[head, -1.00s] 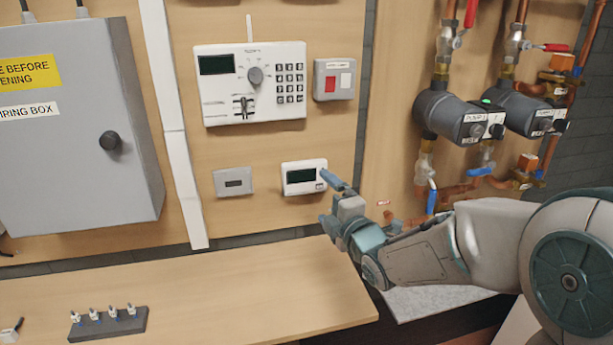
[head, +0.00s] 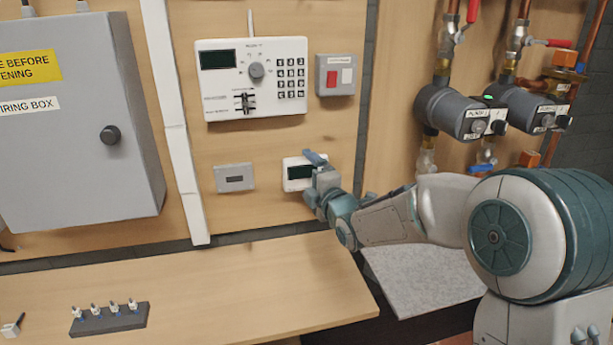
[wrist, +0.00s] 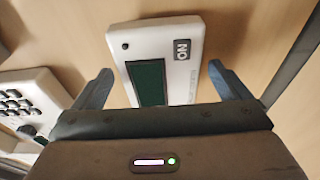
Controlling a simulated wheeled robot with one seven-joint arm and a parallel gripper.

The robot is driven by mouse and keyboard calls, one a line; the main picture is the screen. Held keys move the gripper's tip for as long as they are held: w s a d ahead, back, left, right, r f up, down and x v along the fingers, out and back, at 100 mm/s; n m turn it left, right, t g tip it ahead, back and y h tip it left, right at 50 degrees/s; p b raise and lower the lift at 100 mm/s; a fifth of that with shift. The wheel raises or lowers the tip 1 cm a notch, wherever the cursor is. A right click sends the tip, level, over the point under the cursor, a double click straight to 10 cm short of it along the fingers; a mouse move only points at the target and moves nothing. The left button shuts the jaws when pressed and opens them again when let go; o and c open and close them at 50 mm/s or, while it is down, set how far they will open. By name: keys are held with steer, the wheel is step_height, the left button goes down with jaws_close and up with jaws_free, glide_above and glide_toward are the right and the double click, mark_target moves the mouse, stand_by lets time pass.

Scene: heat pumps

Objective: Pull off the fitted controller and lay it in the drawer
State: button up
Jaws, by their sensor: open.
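The fitted controller (head: 295,172) is a small white box with a dark screen, mounted on the wooden wall panel. In the head view my gripper hides its right part. In the wrist view the controller (wrist: 178,55) lies between the two blue fingers, with its dark screen and an "ON" label visible. In the head view my gripper (head: 314,172) is in front of the controller. I cannot tell whether it touches it. I see no drawer that I can make out for certain.
A large white control panel (head: 225,95) and a red-switch box (head: 335,75) are above. A wooden bench (head: 210,285) below carries a dark rack of small parts (head: 110,322). Pumps (head: 455,112) and pipes stand right.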

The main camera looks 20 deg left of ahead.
steer(key=shift+c, duration=0.3)
steer(key=c, duration=0.9)
steer(key=shift+s+a+b+v, duration=0.15)
steer(key=shift+b+v, duration=0.65)
steer(key=shift+v, duration=0.4)
steer(key=shift+s+a+b+v, duration=0.2)
steer(key=shift+b+v, duration=0.55)
steer(key=shift+v, duration=0.45)
steer(key=shift+s+a+b+v, duration=0.15)
steer(key=shift+b+v, duration=0.65)
steer(key=shift+v, duration=0.35)
